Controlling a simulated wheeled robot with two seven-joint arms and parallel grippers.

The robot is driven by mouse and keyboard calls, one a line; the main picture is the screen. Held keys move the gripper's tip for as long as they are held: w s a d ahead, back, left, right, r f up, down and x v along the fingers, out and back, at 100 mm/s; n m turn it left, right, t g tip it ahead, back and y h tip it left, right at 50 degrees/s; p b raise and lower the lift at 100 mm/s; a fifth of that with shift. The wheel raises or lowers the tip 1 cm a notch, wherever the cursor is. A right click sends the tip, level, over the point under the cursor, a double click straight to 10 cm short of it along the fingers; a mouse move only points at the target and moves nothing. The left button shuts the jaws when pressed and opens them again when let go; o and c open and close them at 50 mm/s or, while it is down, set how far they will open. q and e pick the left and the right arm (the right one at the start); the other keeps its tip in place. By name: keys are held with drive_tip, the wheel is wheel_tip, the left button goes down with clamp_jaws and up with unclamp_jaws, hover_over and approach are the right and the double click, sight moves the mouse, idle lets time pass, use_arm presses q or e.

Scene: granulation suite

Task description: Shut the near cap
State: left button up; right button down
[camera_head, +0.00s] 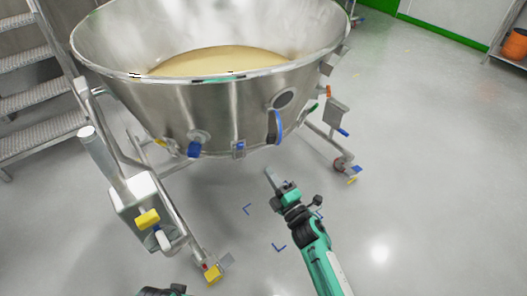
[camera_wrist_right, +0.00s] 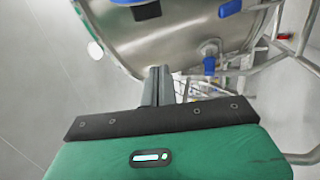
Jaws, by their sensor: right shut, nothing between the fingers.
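A steel bowl (camera_head: 215,105) with pale powder inside stands on a wheeled frame. On its near wall is a round port (camera_head: 285,98). A blue-edged cap (camera_head: 275,128) hangs open below and left of this port, tilted on edge. In the right wrist view a dark disc with a blue edge, which looks like this cap (camera_wrist_right: 147,10), is beyond the fingertips. My right gripper (camera_head: 268,172) is shut and empty, below the cap and apart from it; its fingers also show in the wrist view (camera_wrist_right: 158,72).
Blue fittings (camera_head: 194,149) and a small blue-marked latch (camera_head: 239,147) line the bowl's lower wall. Frame legs with a yellow-handled box (camera_head: 148,218) stand at left. Steps (camera_head: 35,95) rise behind them. The floor (camera_head: 420,170) at right is clear.

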sight(272, 128)
drive_tip(key=r+x, duration=0.1)
drive_tip(key=x, duration=1)
use_arm(q)
drive_tip(key=shift+f+p, duration=0.4)
drive_tip(key=shift+f, duration=0.15)
use_arm(e)
drive_tip(key=d, duration=0.4)
drive_tip(key=shift+d+f, duration=0.15)
drive_tip(key=shift+f, duration=0.25)
use_arm(q)
drive_tip(key=shift+r, duration=0.1)
use_arm(e)
drive_tip(key=shift+d+n+y, duration=0.15)
drive_tip(key=shift+n+y, duration=0.15)
drive_tip(key=shift+y, duration=0.1)
